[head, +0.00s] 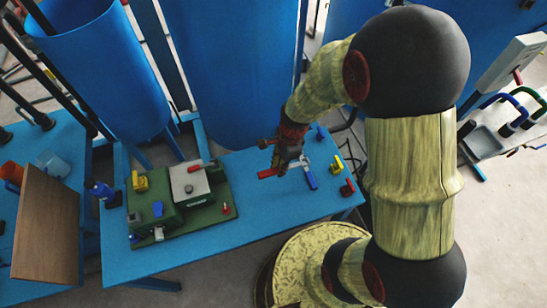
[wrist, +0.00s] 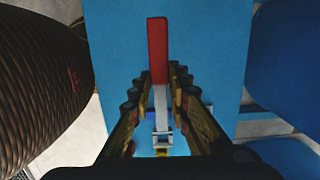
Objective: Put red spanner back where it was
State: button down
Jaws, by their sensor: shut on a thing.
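The red spanner (head: 267,173) has a red handle and a grey metal shaft. In the head view its handle sticks out to the left of my gripper (head: 288,165), low over the right part of the blue bench. In the wrist view the red handle (wrist: 157,48) points up the picture, and the grey shaft runs between the fingers. My gripper is shut on the spanner near where handle and shaft meet. I cannot tell whether the spanner touches the bench. My gripper partly hides its far end in the head view.
A blue-handled spanner (head: 310,178) lies just right of my gripper. Yellow (head: 337,165), red (head: 347,188) and blue (head: 321,132) small pieces stand near the bench's right end. A green machine (head: 200,215) is on the left half of the blue bench (head: 270,215). Large blue tanks (head: 230,70) stand behind.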

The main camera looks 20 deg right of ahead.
jog(key=w+f+b, duration=0.2)
jog(key=w+f, duration=0.1)
jog(key=w, duration=0.3)
jog(key=b, duration=0.2)
send_over(269, 163)
jog(key=f, duration=0.5)
jog(key=shift+s+d+f, duration=0.1)
jog(key=shift+s+d, duration=0.2)
jog(key=shift+w+f, duration=0.25)
jog(key=shift+f, duration=0.1)
jog(key=shift+f+b, duration=0.7)
jog(key=shift+f, duration=0.8)
jog(key=shift+f, duration=0.1)
jog(key=shift+f, duration=0.35)
jog(key=shift+f, duration=0.15)
jog(key=c, duration=1.7)
grip_release()
jog(key=shift+c, duration=0.2)
jog(key=shift+o, duration=0.3)
